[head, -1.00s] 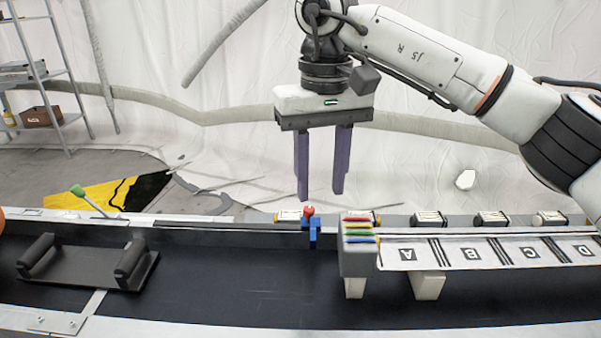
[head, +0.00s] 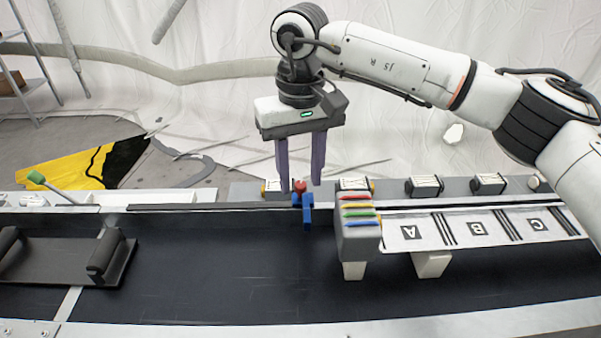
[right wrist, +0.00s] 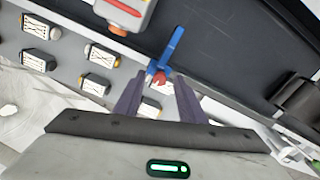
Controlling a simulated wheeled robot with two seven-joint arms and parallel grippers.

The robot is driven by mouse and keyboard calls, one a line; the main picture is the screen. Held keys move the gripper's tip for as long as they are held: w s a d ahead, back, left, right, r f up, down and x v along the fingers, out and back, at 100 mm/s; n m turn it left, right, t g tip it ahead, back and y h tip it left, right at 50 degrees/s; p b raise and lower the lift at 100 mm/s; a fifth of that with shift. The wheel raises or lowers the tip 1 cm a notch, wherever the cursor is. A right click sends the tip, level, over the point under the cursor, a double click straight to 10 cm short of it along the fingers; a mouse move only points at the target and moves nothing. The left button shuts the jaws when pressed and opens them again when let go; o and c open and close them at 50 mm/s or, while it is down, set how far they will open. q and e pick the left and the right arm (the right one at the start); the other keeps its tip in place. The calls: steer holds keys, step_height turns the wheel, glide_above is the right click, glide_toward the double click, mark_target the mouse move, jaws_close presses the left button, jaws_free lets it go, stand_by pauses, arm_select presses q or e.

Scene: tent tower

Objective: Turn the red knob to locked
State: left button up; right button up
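The small red knob (head: 300,186) sits at the far edge of the black conveyor, with a blue lever (head: 307,212) hanging from it on the near side. My right gripper (head: 300,187) is open, pointing down, with its two purple fingers on either side of the knob in the head view. In the right wrist view the red knob (right wrist: 159,78) shows between the fingertips (right wrist: 160,88), partly hidden, and the blue lever (right wrist: 168,50) extends beyond them. I cannot tell whether the fingers touch the knob. My left gripper is not in view.
A grey block with coloured strips (head: 357,236) stands right of the knob, beside a white panel lettered A, B, C (head: 480,228). Several white-labelled units (head: 424,187) line the back. A black cradle (head: 70,262) and a green-tipped lever (head: 50,187) are at left.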

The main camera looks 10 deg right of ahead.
mark_target(300, 184)
steer(key=shift+f, duration=0.25)
jaws_close()
steer(key=shift+r+m, duration=0.1)
steer(key=shift+m, duration=2.2)
jaws_free()
step_height(300, 184, up, 10)
steer(key=shift+r, duration=0.15)
